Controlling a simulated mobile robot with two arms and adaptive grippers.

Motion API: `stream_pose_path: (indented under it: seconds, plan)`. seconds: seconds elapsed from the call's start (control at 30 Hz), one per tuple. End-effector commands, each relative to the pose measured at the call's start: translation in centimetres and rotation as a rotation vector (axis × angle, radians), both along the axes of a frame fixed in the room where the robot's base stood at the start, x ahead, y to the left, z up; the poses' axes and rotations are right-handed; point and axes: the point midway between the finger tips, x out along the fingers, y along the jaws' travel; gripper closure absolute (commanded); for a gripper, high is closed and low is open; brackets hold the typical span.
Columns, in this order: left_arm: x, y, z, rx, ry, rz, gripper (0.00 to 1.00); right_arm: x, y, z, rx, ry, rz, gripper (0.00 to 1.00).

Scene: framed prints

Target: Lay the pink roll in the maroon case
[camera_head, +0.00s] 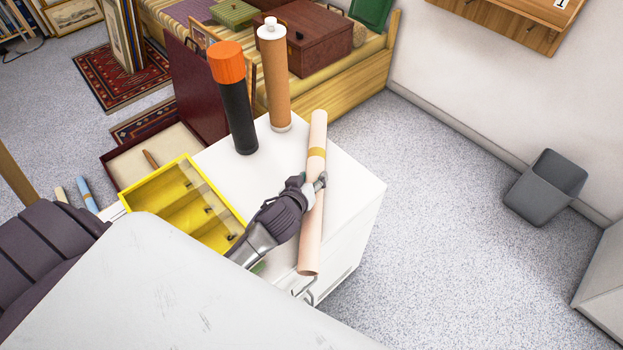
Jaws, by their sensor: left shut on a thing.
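The pink roll (311,235) is a long pale pink tube with a yellow-tan band around it. My left gripper (314,186) is shut on it near its middle, over the right side of the white cabinet top. The roll's lower end reaches past the cabinet's front edge; I cannot tell whether the roll touches the top. The maroon case (128,168) lies open beyond the cabinet at the left, with a pale lining and its lid raised. A small brown object lies in it. The cabinet and yellow tray hide part of the case. My right gripper is out of view.
On the white cabinet (283,160) stand a black tube with an orange cap (237,100) and a brown tube with a white cap (274,80). A yellow compartment tray (180,205) lies at its left. A closed maroon box (310,45) sits on the wooden bench behind.

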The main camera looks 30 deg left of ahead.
Motion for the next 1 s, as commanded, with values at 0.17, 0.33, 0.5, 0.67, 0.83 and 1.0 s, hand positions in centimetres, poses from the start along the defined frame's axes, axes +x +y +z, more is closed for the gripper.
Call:
stream_pose_path:
  seconds: [0.17,0.33,0.5,0.67,0.83,1.0]
  plan:
    - [0.0,0.0,0.1,0.000,-0.002,0.000,1.00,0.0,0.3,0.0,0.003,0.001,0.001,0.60]
    - [0.0,0.0,-0.1,0.000,0.000,0.000,0.43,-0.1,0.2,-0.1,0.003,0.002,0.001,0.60]
    - [0.0,0.0,-0.1,0.000,0.000,0.000,0.25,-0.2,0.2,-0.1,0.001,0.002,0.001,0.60]
    - [0.0,0.0,-0.1,0.001,0.000,0.000,0.25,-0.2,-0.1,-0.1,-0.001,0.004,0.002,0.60]
    - [-0.3,-0.1,0.2,0.000,0.000,0.000,0.25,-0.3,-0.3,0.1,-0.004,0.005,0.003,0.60]
    - [-2.7,-0.3,1.4,-0.002,0.002,0.002,0.25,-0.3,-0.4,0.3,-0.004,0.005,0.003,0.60]
